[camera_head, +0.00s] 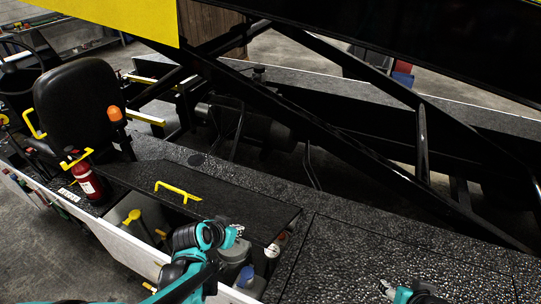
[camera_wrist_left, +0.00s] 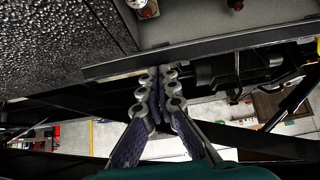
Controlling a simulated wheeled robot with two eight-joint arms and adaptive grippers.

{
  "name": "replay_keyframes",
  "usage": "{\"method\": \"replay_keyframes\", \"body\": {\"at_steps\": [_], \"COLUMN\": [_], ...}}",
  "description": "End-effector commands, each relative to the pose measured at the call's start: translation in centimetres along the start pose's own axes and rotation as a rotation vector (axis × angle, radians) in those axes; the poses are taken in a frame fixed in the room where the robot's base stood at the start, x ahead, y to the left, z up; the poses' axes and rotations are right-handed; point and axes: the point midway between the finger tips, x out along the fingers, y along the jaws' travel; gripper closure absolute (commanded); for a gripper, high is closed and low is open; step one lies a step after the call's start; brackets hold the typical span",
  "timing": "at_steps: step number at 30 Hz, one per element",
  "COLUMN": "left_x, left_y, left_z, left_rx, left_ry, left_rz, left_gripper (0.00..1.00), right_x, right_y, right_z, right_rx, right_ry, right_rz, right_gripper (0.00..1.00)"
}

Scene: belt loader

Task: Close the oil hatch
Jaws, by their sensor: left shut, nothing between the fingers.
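The oil hatch (camera_head: 215,194) is a dark textured lid with a yellow handle (camera_head: 178,191) on the loader's deck. Its front edge stands clear of the compartment (camera_head: 128,212), whose inside shows below it, so the hatch is open. My left gripper (camera_head: 236,228) is at the lid's front edge, toward its right end; whether it touches is unclear. In the left wrist view its fingers (camera_wrist_left: 156,95) are together and empty, close to a long dark edge (camera_wrist_left: 200,55). My right gripper (camera_head: 387,289) is low at the right, above the deck, small and partly cut off.
A seat (camera_head: 82,103), a red extinguisher (camera_head: 86,181) and an orange beacon (camera_head: 116,114) stand left of the hatch. Dark diagonal beams (camera_head: 330,130) cross behind it. Grey containers (camera_head: 236,250) sit in the compartment. The textured deck (camera_head: 400,255) at the right is clear.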

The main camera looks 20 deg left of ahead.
Motion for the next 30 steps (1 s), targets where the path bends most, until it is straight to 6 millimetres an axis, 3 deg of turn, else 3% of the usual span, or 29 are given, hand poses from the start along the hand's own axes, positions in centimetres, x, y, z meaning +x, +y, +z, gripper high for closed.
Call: {"method": "replay_keyframes", "body": {"at_steps": [1, 6, 15, 21, 30], "left_x": [1.3, 3.1, 7.0, 9.2, 11.0], "left_y": [-0.1, -0.1, -0.1, -0.1, 0.0], "left_z": [2.3, 7.4, 14.5, 17.5, 19.7], "left_rx": [-0.003, -0.002, -0.001, -0.001, 0.001], "left_ry": [-0.002, -0.004, -0.006, -0.006, -0.009], "left_rz": [0.0, 0.001, 0.002, 0.002, 0.003], "left_gripper": [1.0, 1.0, 1.0, 1.0, 1.0], "right_x": [1.9, 5.2, 10.6, 13.2, 15.2], "right_y": [0.0, 0.0, 0.0, 0.0, 0.0], "right_z": [1.4, 3.7, 7.5, 9.4, 10.8], "right_rx": [0.0, 0.0, 0.0, 0.0, 0.0], "right_ry": [0.0, 0.0, 0.0, 0.0, 0.0], "right_rz": [0.0, 0.0, 0.0, 0.0, 0.0], "right_gripper": [0.5, 0.5, 0.5, 0.5, 0.5]}}
